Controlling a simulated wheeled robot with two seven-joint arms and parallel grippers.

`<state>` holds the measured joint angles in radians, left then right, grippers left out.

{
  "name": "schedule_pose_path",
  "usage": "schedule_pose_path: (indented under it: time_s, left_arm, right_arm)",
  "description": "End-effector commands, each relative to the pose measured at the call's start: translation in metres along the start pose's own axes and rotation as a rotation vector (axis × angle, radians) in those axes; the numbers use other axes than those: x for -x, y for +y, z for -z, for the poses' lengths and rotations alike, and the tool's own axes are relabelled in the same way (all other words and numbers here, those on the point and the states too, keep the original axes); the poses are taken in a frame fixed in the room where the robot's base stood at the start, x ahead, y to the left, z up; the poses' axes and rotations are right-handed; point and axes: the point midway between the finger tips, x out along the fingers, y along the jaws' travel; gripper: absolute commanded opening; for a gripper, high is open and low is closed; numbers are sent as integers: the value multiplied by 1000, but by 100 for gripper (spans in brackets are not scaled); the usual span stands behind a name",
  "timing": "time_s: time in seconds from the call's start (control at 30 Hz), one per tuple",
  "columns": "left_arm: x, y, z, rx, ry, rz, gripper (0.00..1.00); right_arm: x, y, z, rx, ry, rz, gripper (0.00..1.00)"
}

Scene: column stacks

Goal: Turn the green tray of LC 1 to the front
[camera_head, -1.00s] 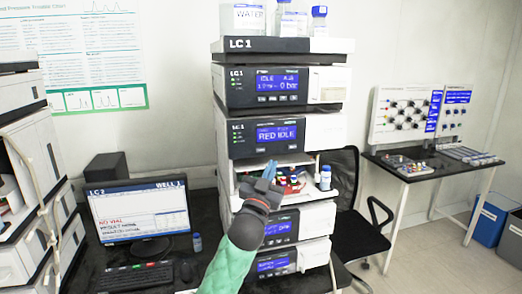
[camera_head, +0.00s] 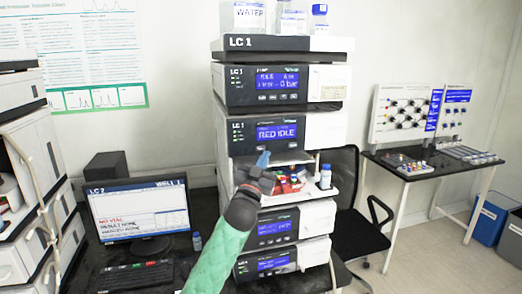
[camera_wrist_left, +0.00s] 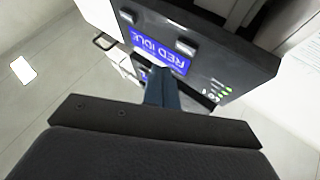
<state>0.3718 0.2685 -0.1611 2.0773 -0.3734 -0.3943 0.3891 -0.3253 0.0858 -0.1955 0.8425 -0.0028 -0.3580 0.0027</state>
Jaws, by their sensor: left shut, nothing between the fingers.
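LC 1 (camera_head: 276,134) is a tall stack of white and dark modules. One module has an open bay holding small trays; a red part (camera_head: 285,187) shows most clearly, and its display above reads RED IDLE. I cannot make out the green tray; my gripper and the bay's shadow may hide it. My left gripper (camera_head: 263,160) is shut and empty, with blue fingertips at the left of the bay opening, just under the display. In the left wrist view the shut fingers (camera_wrist_left: 161,90) point at the RED IDLE module (camera_wrist_left: 200,60). My right gripper is not in view.
A blue-capped bottle (camera_head: 326,177) stands at the bay's right edge. Bottles, one marked WATER (camera_head: 249,16), stand on top. Left are a monitor (camera_head: 140,215), a small vial (camera_head: 197,241) and LC 2's modules (camera_head: 30,160). A black chair (camera_head: 345,185) is at right.

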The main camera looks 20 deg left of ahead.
Motion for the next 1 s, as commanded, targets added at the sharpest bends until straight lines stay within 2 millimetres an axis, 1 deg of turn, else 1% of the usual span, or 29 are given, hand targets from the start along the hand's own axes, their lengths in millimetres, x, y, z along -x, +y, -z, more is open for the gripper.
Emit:
schedule_pose_path:
  time_s: [0.1,0.3,1.0]
  left_arm:
    - [-8,-5,-6,1,0,0,0]
    - [-15,-10,-11,0,0,0,0]
    - [-16,-11,-11,1,0,0,0]
  right_arm:
    - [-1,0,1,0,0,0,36]
    - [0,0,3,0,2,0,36]
    - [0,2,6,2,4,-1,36]
